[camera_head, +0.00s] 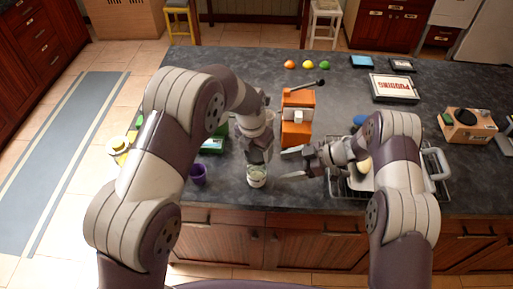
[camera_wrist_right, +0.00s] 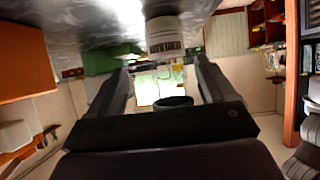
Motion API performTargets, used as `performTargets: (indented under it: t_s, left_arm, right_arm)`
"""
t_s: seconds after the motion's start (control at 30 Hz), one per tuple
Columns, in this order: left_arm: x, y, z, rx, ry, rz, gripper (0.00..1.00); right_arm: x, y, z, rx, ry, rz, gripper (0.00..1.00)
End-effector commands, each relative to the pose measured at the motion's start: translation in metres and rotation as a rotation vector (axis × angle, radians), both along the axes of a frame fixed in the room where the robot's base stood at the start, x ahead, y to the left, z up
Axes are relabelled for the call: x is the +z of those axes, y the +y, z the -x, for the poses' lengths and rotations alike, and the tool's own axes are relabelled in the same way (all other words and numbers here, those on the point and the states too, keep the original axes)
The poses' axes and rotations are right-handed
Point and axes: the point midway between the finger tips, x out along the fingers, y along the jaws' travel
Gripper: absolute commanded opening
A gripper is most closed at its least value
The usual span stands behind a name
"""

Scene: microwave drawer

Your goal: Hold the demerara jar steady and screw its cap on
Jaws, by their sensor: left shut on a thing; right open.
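The demerara jar (camera_head: 257,179) is small and pale and stands upright near the counter's front edge. In the right wrist view, which is upside down, the jar (camera_wrist_right: 163,36) shows white with a dark-lettered label. My left gripper (camera_head: 258,158) reaches down to the jar's top and is shut on it; its fingertips partly hide the top. I cannot make out the cap separately. My right gripper (camera_head: 287,165) is open and empty, just right of the jar with its fingers toward it. The jar stands beyond the open fingertips in the wrist view.
A purple cup (camera_head: 198,173) stands left of the jar. An orange appliance with a lever (camera_head: 298,130) stands behind my right gripper. A wire dish rack (camera_head: 437,165) is to the right, partly behind my right arm. Fruit (camera_head: 290,64) lies at the back.

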Motion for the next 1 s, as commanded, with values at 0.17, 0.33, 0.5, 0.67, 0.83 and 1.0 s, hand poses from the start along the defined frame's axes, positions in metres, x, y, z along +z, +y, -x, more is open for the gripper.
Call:
performTargets:
  t_s: [0.17,0.33,0.5,0.67,0.83,1.0]
  left_arm:
    - [0.000,0.000,0.000,0.000,0.000,0.000,0.43]
    - [0.000,0.000,0.000,0.000,0.000,0.000,0.43]
    - [0.000,0.000,0.000,0.000,0.000,0.000,0.43]
    - [0.000,0.000,0.000,0.000,0.000,0.000,0.43]
    - [0.000,0.000,0.000,0.000,0.000,0.000,0.43]
    - [0.000,0.000,0.000,0.000,0.000,0.000,0.43]
  right_arm:
    - [-0.010,0.014,0.006,0.030,0.012,-0.007,0.83]
    - [-0.026,0.042,0.006,0.029,0.011,-0.007,0.83]
    - [-0.039,0.068,0.005,0.026,0.010,-0.006,0.83]
    - [-0.048,0.083,0.005,0.026,0.009,-0.005,0.83]
    - [-0.050,0.088,0.005,0.024,0.008,-0.006,0.83]
    - [-0.050,0.088,0.004,0.024,0.008,-0.006,0.83]
